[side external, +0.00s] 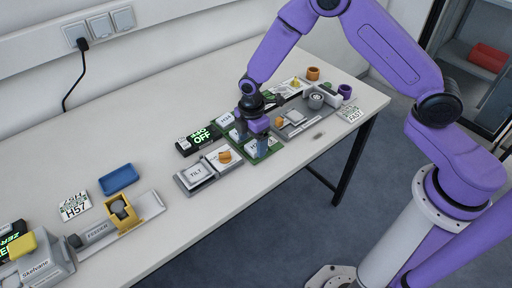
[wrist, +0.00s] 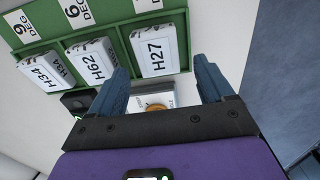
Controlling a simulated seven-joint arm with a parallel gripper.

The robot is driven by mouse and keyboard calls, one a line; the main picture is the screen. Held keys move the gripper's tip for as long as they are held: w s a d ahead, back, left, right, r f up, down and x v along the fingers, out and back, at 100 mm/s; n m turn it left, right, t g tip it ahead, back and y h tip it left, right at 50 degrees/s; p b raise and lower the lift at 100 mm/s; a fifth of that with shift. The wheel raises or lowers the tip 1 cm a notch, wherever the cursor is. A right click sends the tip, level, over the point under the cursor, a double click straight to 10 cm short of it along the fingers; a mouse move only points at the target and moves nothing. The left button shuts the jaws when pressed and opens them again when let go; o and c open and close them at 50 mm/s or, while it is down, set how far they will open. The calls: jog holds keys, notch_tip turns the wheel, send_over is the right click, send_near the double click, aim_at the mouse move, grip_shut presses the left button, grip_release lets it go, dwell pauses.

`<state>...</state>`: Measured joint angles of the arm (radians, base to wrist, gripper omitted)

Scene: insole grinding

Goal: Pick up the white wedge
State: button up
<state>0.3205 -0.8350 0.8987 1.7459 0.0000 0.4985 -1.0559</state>
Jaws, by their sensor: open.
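Several white wedges stand in a green rack (wrist: 95,35), each with a printed label. In the wrist view, the wedge marked H27 (wrist: 155,50) is on the right, H62 (wrist: 92,60) is in the middle and H34 (wrist: 45,70) is on the left. My gripper (wrist: 161,66) is open, with its blue fingers apart and nothing held between them. H27 shows in the gap between the fingertips; I cannot tell whether they touch it. In the side view, my gripper (side external: 255,148) points down over the green rack, partly hiding it and its wedges.
A TILT unit (side external: 196,173), an orange knob (side external: 224,156) and a dark box with a green OFF display (side external: 200,138) stand close to the rack. A grey machine (side external: 292,122) is to its right.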

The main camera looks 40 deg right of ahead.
jog(key=shift+f, duration=0.8)
jog(key=c, duration=1.1)
jog(key=shift+r, duration=0.15)
